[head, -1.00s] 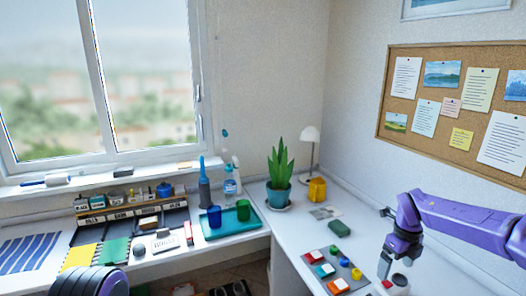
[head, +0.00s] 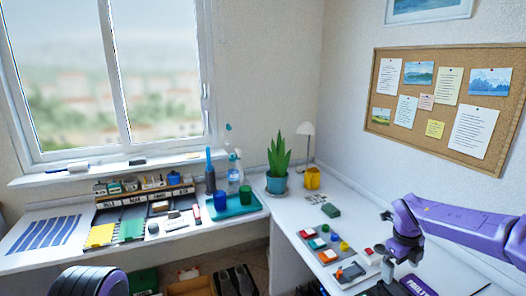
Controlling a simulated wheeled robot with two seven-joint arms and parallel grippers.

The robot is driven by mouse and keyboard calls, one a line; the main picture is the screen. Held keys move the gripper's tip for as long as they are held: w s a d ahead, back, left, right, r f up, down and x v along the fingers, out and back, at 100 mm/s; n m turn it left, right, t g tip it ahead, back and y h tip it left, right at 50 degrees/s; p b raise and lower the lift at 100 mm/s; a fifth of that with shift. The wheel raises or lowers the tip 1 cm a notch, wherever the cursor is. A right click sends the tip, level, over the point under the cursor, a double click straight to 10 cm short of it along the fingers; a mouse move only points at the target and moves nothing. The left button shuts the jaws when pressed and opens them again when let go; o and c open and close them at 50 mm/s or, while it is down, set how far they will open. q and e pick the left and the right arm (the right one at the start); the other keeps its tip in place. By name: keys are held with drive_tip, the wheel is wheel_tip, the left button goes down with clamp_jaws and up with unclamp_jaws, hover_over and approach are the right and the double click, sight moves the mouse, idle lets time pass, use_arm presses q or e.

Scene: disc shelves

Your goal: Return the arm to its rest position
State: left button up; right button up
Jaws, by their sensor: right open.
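My right arm comes in from the right edge in purple links and bends down at the elbow above the right-hand table. My right gripper (head: 388,270) is at its lower end, small and dark, over the table's front part near the grey mat. It is open and I see nothing held in it. A purple and black part of my left arm shows at the bottom left edge; my left gripper is out of the picture.
A grey mat (head: 321,259) with coloured blocks and discs lies left of my right gripper. The labelled rack (head: 146,195) is at left. A corkboard (head: 375,75) hangs on the right wall.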

drive_tip(key=s+a+f+n+t+h, duration=0.1)
drive_tip(key=s+f+n+t+h, duration=0.15)
drive_tip(key=s+f+n, duration=0.35)
drive_tip(key=s+a+f+n+t+h, duration=0.2)
drive_tip(key=s+f+n+h, duration=0.15)
drive_tip(key=f+n, duration=0.35)
drive_tip(key=s+a+f+n+y, duration=0.1)
drive_tip(key=s+a+f+n, duration=0.1)
drive_tip(key=s, duration=0.7)
drive_tip(key=s+a+f+n+g+y, duration=0.1)
drive_tip(key=s+f+n+y, duration=0.1)
drive_tip(key=s+f+n, duration=0.3)
drive_tip(key=s+a+f+n+y+p, duration=0.1)
drive_tip(key=s+a+f+n, duration=0.1)
drive_tip(key=s, duration=1.1)
drive_tip(key=f+n, duration=0.1)
drive_tip(key=n, duration=0.1)
drive_tip(key=shift+s+a+f+n, duration=0.15)
drive_tip(key=shift+s+a+n, duration=0.2)
drive_tip(key=shift+n, duration=0.05)
